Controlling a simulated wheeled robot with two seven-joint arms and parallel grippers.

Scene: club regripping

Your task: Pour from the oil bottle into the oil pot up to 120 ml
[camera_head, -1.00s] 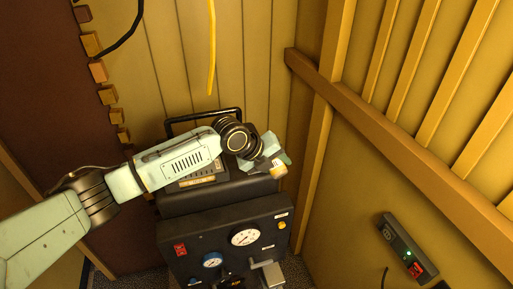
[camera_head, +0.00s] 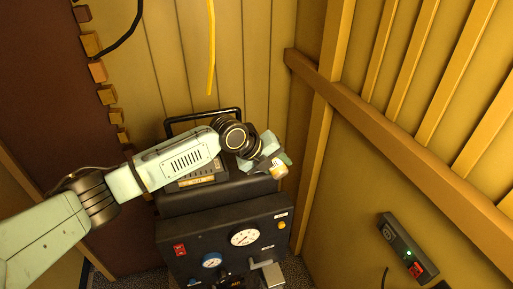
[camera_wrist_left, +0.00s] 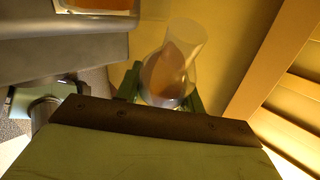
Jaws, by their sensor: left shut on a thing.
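My left gripper (camera_head: 274,158) is shut on a small clear bottle (camera_head: 278,171), which I take to be the oil bottle. It is beside the right rear end of the black machine. In the left wrist view the bottle (camera_wrist_left: 176,58) is between the green fingers (camera_wrist_left: 160,92) and holds amber liquid. Its narrower neck points up in that picture. I cannot tell how far it is tilted, and I see no stream. I cannot make out the oil pot; the arm hides part of the machine top. My right gripper is not in view.
The black machine (camera_head: 223,230) has gauges on its front and a black handle (camera_head: 205,113) behind. A wooden rail (camera_head: 400,155) runs along the right wall, with a switch box (camera_head: 401,244) below it. A yellow cord (camera_head: 211,50) hangs above.

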